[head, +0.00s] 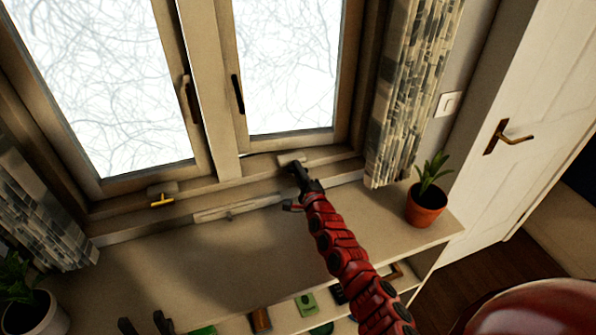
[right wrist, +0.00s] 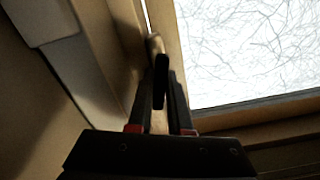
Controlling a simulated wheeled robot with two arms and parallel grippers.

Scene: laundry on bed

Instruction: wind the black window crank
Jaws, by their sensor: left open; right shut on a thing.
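The right-hand window's crank housing (head: 291,158) sits on the sill at the foot of the frame. My right gripper (head: 303,180) reaches up to it, and the gripper hides most of the black crank in the head view. In the right wrist view the black crank (right wrist: 161,80) stands between the two fingers of my right gripper (right wrist: 161,92), which is shut on it. My left gripper (head: 146,325) is open and empty at the bottom edge of the head view, over the shelf top and far from the crank.
A yellow crank (head: 162,200) sits under the left window. A potted plant (head: 426,203) stands right of my right arm, and another pot (head: 35,312) stands at the lower left. Curtains (head: 412,90) hang at both sides. The shelf top (head: 235,255) is mostly clear.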

